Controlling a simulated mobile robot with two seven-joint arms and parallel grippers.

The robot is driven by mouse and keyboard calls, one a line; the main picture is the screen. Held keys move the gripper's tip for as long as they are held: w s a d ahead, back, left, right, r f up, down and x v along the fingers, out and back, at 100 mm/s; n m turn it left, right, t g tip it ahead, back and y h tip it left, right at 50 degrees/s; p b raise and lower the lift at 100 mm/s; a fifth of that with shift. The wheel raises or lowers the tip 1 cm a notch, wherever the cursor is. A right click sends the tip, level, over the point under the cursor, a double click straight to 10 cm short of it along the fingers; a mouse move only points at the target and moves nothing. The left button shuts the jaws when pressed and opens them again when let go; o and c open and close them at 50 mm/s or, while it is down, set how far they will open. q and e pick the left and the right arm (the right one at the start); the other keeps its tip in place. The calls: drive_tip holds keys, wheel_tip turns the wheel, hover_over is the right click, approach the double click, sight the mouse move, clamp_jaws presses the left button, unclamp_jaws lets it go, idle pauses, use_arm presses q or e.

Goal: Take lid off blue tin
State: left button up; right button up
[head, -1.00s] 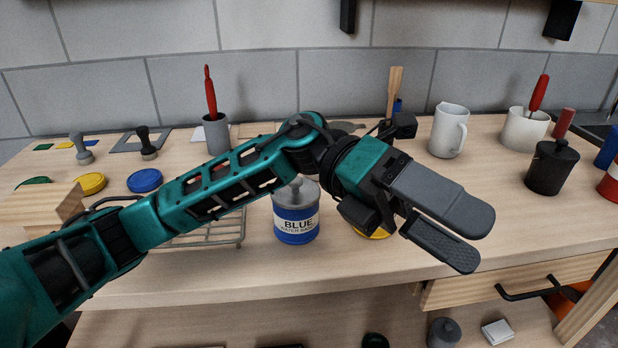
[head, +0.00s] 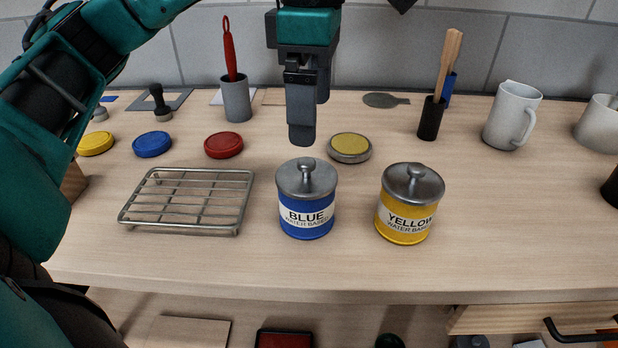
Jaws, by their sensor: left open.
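The blue tin (head: 305,219) stands upright on the bench, with a label reading "BLUE WATER BASED". Its grey metal lid (head: 290,181) with a round knob is on top. My left gripper (head: 303,138) points down from above, just over and behind the lid's knob, apart from it. It is open and empty; its fingers are seen nearly edge-on, one in front of the other. My right gripper is not in view.
A yellow tin (head: 404,222) with a similar lid stands close on the right. A wire rack (head: 186,198) lies on the left. Red (head: 224,145), blue (head: 152,144) and yellow (head: 95,143) discs lie behind it. The bench front is clear.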

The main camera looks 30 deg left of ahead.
sight(307, 161)
use_arm(q)
drive_tip(key=f, duration=0.8)
drive_tip(key=shift+s+a+f+b, duration=0.2)
drive_tip(key=shift+f+b, duration=0.2)
drive_tip(key=shift+c, duration=0.4)
drive_tip(key=c, duration=0.6)
drive_tip(key=shift+c, duration=0.2)
drive_tip(key=shift+r, duration=0.2)
